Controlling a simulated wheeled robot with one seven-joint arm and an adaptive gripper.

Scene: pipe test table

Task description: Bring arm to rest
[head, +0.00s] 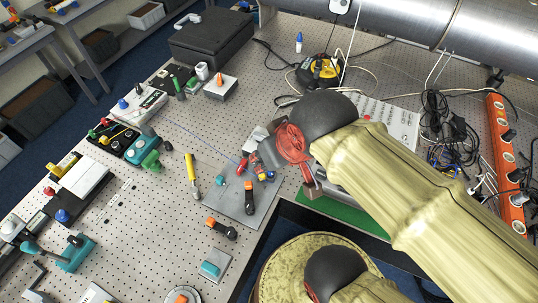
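My arm comes in from the lower right, with a pale yellow sleeve, a dark rounded joint and a red part. Its end hangs over the right part of the perforated test table (150,205). My gripper (258,152) seems to be the small grey and dark parts left of the red part. They are too small and too covered for me to tell its fingers or whether it is open. I cannot make out anything held in it.
Valves and small fittings stand along the table's left side. A yellow-handled tool (191,175) and a grey plate (248,203) lie near my gripper. A black case (211,40), a yellow-black device (320,70), loose cables and an orange power strip (507,165) are farther off.

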